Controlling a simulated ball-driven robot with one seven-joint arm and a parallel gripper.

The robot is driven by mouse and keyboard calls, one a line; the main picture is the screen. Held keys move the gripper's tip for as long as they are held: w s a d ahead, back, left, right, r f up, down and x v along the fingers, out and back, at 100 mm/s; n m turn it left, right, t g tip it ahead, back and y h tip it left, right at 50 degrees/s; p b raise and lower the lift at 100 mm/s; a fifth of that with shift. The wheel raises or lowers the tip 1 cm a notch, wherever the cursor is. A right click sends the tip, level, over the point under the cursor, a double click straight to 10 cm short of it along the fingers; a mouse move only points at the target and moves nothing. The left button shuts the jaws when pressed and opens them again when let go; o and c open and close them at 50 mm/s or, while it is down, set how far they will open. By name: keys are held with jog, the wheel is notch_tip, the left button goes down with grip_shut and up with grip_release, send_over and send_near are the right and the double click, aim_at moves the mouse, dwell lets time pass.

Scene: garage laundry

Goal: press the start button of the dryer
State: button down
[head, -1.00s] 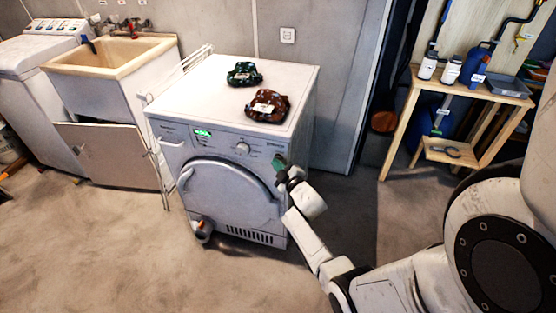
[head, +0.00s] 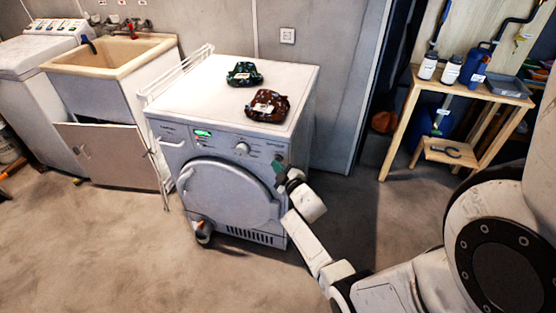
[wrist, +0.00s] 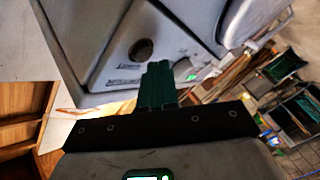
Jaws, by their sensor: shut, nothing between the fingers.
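The white dryer (head: 225,190) stands in the middle of the head view, with a lit green display (head: 203,133) and a round knob (head: 242,148) on its front panel. My gripper (head: 278,167) is at the right end of that panel, above and right of the round door. In the wrist view its green fingers (wrist: 157,84) are shut together with nothing between them. A dark round button (wrist: 141,49) on the panel shows just beyond the fingertips, with small lettering below it. I cannot tell whether the fingertips touch the panel.
Two dark patterned cloth bundles (head: 243,73) (head: 267,105) lie on the dryer top. A utility sink (head: 110,55) and a white washer (head: 35,60) stand at left. A wooden bench (head: 465,88) with bottles is at right.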

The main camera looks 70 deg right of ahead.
jog(key=shift+a, duration=0.25)
jog(key=shift+s+a+b, duration=0.2)
jog(key=shift+a+b, duration=0.7)
jog(key=shift+a, duration=1.6)
